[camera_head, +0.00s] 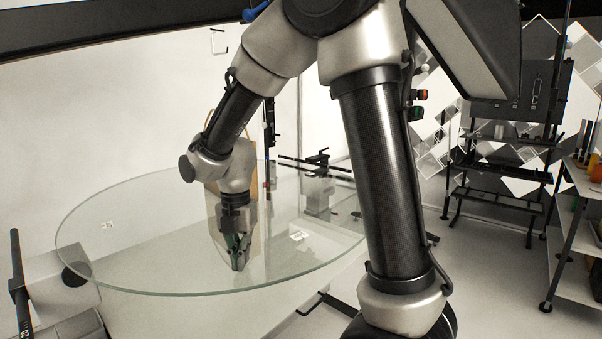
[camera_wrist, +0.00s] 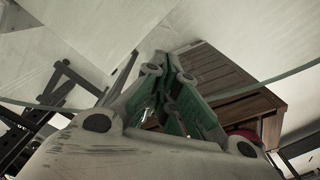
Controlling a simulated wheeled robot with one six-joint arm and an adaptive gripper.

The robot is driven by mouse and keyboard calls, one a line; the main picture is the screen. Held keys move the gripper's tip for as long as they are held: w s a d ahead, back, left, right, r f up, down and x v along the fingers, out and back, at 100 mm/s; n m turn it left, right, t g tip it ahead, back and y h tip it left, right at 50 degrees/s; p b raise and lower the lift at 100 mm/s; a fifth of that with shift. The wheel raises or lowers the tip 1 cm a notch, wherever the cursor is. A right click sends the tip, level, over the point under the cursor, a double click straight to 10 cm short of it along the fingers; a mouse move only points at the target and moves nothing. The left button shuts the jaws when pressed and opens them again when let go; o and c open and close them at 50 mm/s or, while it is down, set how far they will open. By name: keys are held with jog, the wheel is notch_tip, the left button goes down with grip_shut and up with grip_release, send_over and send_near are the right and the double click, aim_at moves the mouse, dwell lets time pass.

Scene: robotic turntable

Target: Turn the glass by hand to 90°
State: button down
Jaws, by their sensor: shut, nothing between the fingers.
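The glass (camera_head: 150,272) is a large round clear disc lying flat, with a pale green edge. Two small white square marks show on it, a left mark (camera_head: 107,225) and a right mark (camera_head: 299,235). My gripper (camera_head: 240,264) points down over the glass, inside the rim and left of the right mark. Its fingers are shut and empty; I cannot tell whether the tips touch the glass. In the wrist view, the green-padded fingers (camera_wrist: 163,62) meet at the tips, and the curved glass edge (camera_wrist: 285,73) runs across behind them. My arm hides part of the glass's right side.
A clamp fixture (camera_head: 318,188) stands at the glass's back right, and a grey support block (camera_head: 52,275) at its left. A black rack (camera_head: 505,140) and a shelf (camera_head: 583,190) stand at the right. A brown slatted wooden piece (camera_wrist: 225,80) shows in the wrist view.

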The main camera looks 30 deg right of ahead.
aim_at(297, 256)
jog(key=shift+f, duration=0.6)
jog(key=shift+d, duration=0.1)
jog(key=shift+s+d+r, duration=0.1)
jog(key=shift+s+d, duration=0.1)
jog(key=shift+d, duration=0.65)
jog(key=shift+s+d, duration=0.2)
jog(key=shift+d, duration=0.65)
jog(key=shift+s+d, duration=0.15)
jog(key=shift+d, duration=0.85)
jog(key=shift+s+d, duration=0.15)
jog(key=shift+d, duration=0.85)
jog(key=shift+s+d, duration=0.1)
jog(key=shift+d, duration=1.5)
jog(key=shift+d+f, duration=0.2)
jog(key=shift+d, duration=1.6)
jog(key=shift+s, duration=0.1)
jog(key=shift+s+f, duration=0.1)
